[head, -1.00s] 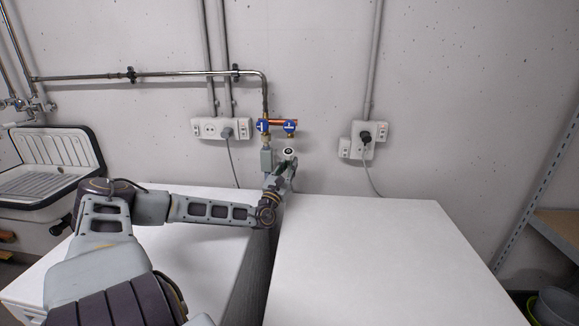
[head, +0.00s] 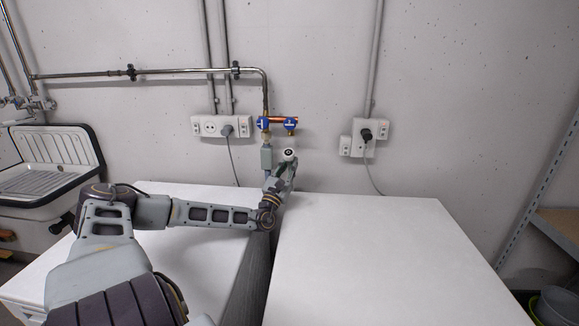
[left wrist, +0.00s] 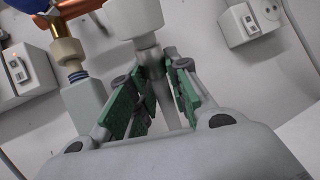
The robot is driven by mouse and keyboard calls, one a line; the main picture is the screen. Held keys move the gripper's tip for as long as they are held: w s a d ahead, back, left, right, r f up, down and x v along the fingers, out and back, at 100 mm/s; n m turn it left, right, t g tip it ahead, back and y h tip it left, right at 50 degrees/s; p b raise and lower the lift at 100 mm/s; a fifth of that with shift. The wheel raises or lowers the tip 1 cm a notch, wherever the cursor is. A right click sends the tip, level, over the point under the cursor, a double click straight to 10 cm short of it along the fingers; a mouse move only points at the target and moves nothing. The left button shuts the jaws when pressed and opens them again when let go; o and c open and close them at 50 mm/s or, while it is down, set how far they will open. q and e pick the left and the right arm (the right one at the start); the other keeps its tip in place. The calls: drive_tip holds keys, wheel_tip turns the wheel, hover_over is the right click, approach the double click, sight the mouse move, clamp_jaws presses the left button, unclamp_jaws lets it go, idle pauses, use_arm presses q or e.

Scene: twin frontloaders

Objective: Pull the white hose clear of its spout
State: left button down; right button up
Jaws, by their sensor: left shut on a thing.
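The white hose has a white end piece (head: 289,154) with a dark round opening facing up. It stands a little below the brass spout of the right blue-handled tap (head: 290,126), with wall showing between them. My left gripper (head: 286,170) is shut on the hose just under that end piece. In the left wrist view the green-padded fingers (left wrist: 153,72) close around the hose neck, below the white end piece (left wrist: 135,18). The lower hose is mostly hidden by my gripper and arm. My right gripper is not in view.
The left tap (head: 263,124) has a grey hose connector (head: 266,157) close beside my gripper. Two white-topped machines (head: 380,250) stand with a dark gap between them. Sockets with plugged cords (head: 368,135) are on the wall. A sink (head: 50,165) is at left.

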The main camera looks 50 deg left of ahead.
use_arm(q)
drive_tip(key=c, duration=1.7)
unclamp_jaws()
drive_tip(key=shift+o, duration=1.3)
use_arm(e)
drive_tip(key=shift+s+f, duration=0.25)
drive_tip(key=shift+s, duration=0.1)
use_arm(q)
drive_tip(key=shift+s+f, duration=0.1)
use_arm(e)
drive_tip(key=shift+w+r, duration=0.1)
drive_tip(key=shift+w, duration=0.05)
